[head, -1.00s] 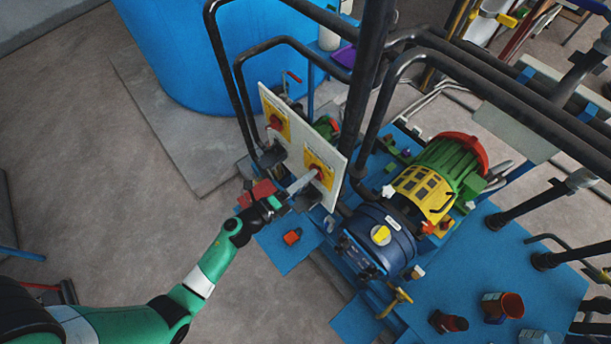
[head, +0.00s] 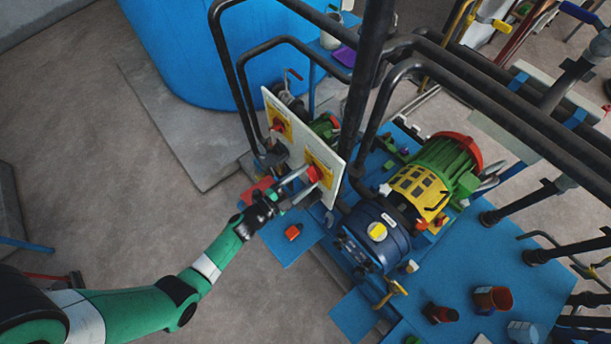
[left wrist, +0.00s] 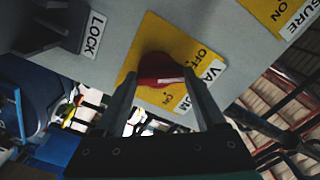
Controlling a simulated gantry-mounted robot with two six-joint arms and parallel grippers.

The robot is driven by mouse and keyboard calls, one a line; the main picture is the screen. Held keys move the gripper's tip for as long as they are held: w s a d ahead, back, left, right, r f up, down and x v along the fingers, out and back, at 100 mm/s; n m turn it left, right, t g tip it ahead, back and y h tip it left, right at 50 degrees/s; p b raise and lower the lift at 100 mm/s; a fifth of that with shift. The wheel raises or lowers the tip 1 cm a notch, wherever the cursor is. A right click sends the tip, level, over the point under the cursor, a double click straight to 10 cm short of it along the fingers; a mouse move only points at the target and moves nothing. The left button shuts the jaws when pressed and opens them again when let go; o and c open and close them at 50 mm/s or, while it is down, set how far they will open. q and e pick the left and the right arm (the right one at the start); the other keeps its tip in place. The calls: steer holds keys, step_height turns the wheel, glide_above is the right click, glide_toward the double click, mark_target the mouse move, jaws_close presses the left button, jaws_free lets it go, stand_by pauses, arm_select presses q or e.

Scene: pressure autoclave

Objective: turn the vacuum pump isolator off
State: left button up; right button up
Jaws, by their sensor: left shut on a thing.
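The vacuum pump isolator is a red rotary knob (left wrist: 158,66) on a yellow plate (left wrist: 145,33) in the left wrist view. The plate carries OFF and ON marks and a partly hidden label starting "VA". A white mark on the knob lies sideways in the picture, pointing right, between the two marks. In the head view the knob (head: 315,172) is the right one on the pale panel (head: 331,190). My left gripper (head: 311,178) reaches it from the lower left. Its fingers (left wrist: 161,76) are shut on the knob, one on each side. My right gripper is not seen.
A second red knob (head: 277,125) on yellow sits left on the panel. A LOCK-labelled part (left wrist: 92,32) is beside the plate in the left wrist view. Black pipes (head: 366,90) rise by the panel. Floor lies open left.

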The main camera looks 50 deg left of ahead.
arm_select(q)
steer(key=shift+n, duration=1)
steer(key=o, duration=1.3)
steer(key=shift+s+p, duration=0.1)
steer(key=shift+p, duration=0.2)
steer(key=s+p, duration=0.2)
steer(key=s, duration=0.9)
steer(key=shift+s+a, duration=0.1)
steer(key=shift+s, duration=0.15)
